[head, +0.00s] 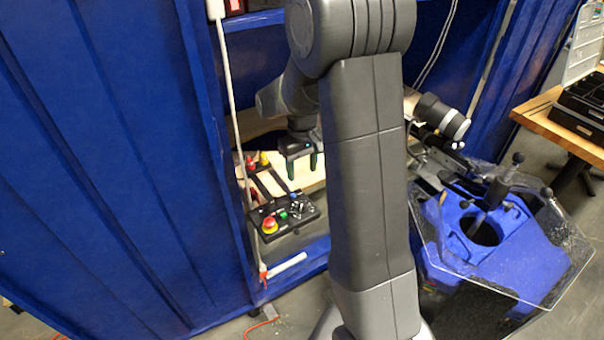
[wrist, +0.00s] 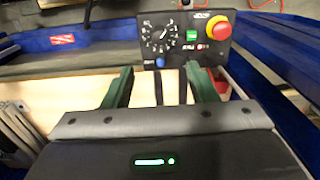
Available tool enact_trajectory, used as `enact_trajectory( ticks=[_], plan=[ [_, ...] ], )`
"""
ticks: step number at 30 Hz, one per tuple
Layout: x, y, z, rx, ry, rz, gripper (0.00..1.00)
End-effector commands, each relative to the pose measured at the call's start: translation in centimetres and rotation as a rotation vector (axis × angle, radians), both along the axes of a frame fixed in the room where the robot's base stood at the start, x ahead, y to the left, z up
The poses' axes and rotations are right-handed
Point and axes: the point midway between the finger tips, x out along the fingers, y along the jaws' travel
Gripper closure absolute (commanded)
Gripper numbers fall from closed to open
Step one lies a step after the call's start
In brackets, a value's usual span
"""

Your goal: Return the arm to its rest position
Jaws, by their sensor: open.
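My gripper (head: 302,168) points down over the wooden shelf inside the blue frame, just behind the black control panel (head: 284,218). Its two green-tipped fingers are apart with nothing between them. In the wrist view my gripper (wrist: 160,88) shows its fingers spread, with the control panel (wrist: 184,62) beyond them. The panel carries a dial, a green button, a blue knob and a red mushroom button on a yellow base. I cannot tell how far the fingertips are from the panel. My arm's large grey link covers the middle of the head view and hides what lies behind it.
Blue wall panels (head: 110,160) stand close on the left. A wooden table (head: 560,125) with black trays is at the far right. A white cable (head: 232,120) hangs beside the shelf opening.

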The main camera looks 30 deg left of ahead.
Motion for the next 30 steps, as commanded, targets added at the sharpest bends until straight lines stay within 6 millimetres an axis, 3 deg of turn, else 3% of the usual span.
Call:
enact_trajectory(
  ticks=[8,13,30],
  plan=[
    [0.0,0.0,0.0,0.000,0.000,0.000,0.47],
    [0.0,0.0,-1.1,-0.001,0.000,0.000,0.47],
    [0.0,0.0,-11.3,-0.002,0.002,-0.001,0.47]
  ],
)
